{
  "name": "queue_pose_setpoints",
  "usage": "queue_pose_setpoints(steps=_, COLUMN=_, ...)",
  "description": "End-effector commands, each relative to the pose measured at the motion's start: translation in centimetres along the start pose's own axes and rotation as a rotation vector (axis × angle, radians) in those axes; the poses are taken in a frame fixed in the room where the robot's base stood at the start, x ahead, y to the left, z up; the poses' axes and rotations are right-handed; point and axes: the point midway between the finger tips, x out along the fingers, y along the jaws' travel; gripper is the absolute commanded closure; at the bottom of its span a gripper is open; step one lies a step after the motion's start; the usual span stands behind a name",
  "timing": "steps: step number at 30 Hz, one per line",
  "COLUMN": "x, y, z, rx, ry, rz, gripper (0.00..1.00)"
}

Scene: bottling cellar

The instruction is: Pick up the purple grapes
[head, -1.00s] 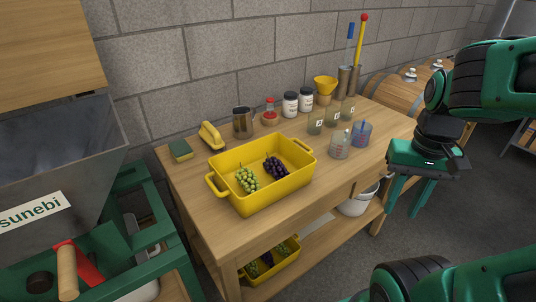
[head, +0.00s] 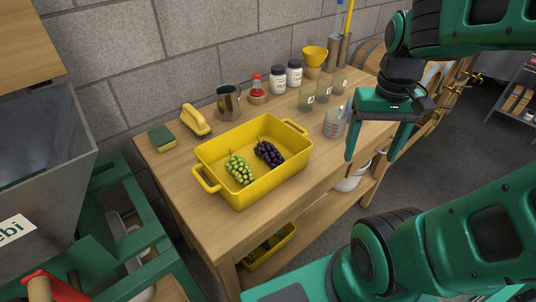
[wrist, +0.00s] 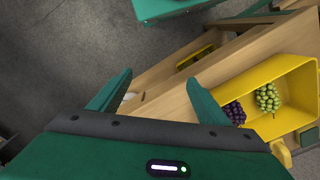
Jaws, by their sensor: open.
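The purple grapes (head: 269,153) lie in a yellow crate (head: 254,195) on the wooden table, to the right of a bunch of green grapes (head: 239,168). In the wrist view the purple grapes (wrist: 235,112) show just beyond my right finger, with the green grapes (wrist: 267,98) farther right. My gripper (head: 370,158) is open and empty, pointing down. In the head view it is to the right of the crate, at the table's front right edge, apart from the grapes.
A beaker (head: 335,122) stands on the table close to my gripper's left finger. Another yellow crate (head: 268,249) is on the lower shelf.

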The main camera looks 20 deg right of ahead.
Motion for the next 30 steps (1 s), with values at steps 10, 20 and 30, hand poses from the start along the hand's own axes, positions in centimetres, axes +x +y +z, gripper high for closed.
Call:
queue_pose_setpoints(steps=10, x=-0.3, y=-15.3, z=-9.3, rx=-0.504, ry=0.007, rz=0.017, gripper=0.30)
queue_pose_setpoints(steps=20, x=1.2, y=-23.6, z=-10.6, rx=-0.714, ry=0.002, rz=-0.019, gripper=0.30)
queue_pose_setpoints(steps=30, x=5.7, y=-23.9, z=-10.5, rx=-0.719, ry=0.003, rz=-0.019, gripper=0.30)
